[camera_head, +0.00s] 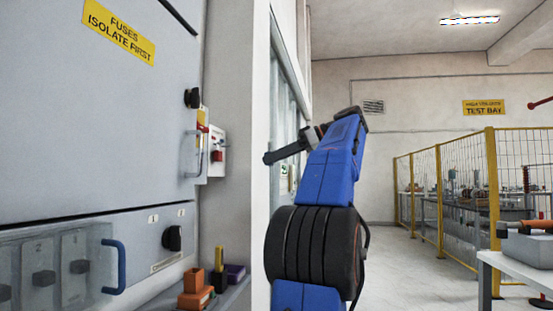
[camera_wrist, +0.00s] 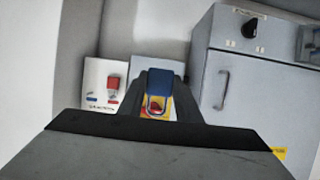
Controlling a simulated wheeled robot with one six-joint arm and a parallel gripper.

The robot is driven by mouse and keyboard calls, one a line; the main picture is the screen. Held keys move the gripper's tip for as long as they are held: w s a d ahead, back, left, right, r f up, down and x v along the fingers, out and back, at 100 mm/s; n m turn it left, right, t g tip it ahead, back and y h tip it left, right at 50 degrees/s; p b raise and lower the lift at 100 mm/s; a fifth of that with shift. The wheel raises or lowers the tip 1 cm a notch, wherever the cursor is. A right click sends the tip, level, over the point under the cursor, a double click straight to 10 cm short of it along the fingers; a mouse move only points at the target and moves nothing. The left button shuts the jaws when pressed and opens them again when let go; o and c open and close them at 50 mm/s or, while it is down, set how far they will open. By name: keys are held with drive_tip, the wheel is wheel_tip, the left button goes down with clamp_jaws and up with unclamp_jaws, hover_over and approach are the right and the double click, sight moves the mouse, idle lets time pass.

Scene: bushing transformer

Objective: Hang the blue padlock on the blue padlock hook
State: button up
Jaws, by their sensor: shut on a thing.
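In the wrist view my gripper (camera_wrist: 158,92) is shut on the blue padlock (camera_wrist: 157,76). The padlock's blue body sits between the two dark fingertips, with its pale shackle loop at the lower side in the picture. A yellow and red patch shows through and around the loop. To the left, apart from the padlock, is a white board (camera_wrist: 96,76) with a red padlock-like piece (camera_wrist: 112,84) and small blue and red marks under it. I cannot make out the blue padlock hook. In the head view a white board (camera_head: 217,150) with red parts is on the wall beside the grey cabinet.
The large grey cabinet (camera_head: 90,120) fills the left of the head view, with a blue handle (camera_head: 114,267) low on it. Small orange bins (camera_head: 196,288) stand on a ledge below the board. A yellow fence (camera_head: 460,190) and a table (camera_head: 520,262) are at the right.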

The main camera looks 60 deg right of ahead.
drive_tip(key=shift+s+d, duration=0.1)
drive_tip(key=shift+s, duration=0.15)
drive_tip(key=shift+w, duration=0.2)
